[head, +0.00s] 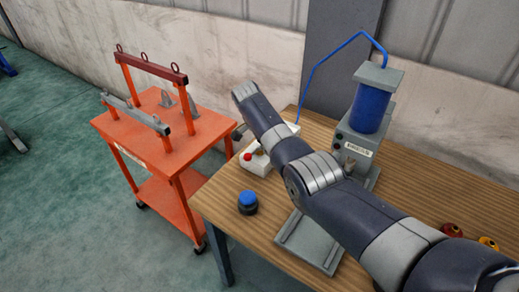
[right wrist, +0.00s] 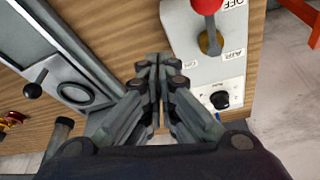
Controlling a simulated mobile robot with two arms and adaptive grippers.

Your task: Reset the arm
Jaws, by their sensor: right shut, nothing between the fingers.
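My right arm reaches in from the lower right of the head view and stretches over the wooden table. Its gripper is hard to make out there, with the arm in the way. In the right wrist view my right gripper (right wrist: 156,62) is shut and empty, its fingertips together above the table top. The white control box (right wrist: 195,60) with a red-knobbed lever (right wrist: 208,30) and a small black knob (right wrist: 220,99) is just right of the fingers. In the head view the box (head: 257,163) is partly hidden by my arm. My left gripper is not in view.
A press with a blue cylinder (head: 369,108) stands on the wooden table (head: 226,196). A blue-topped button (head: 248,198) sits near the front edge. Red and yellow parts (head: 487,242) lie at right. An orange cart (head: 133,143) holding lifting beams stands left of the table.

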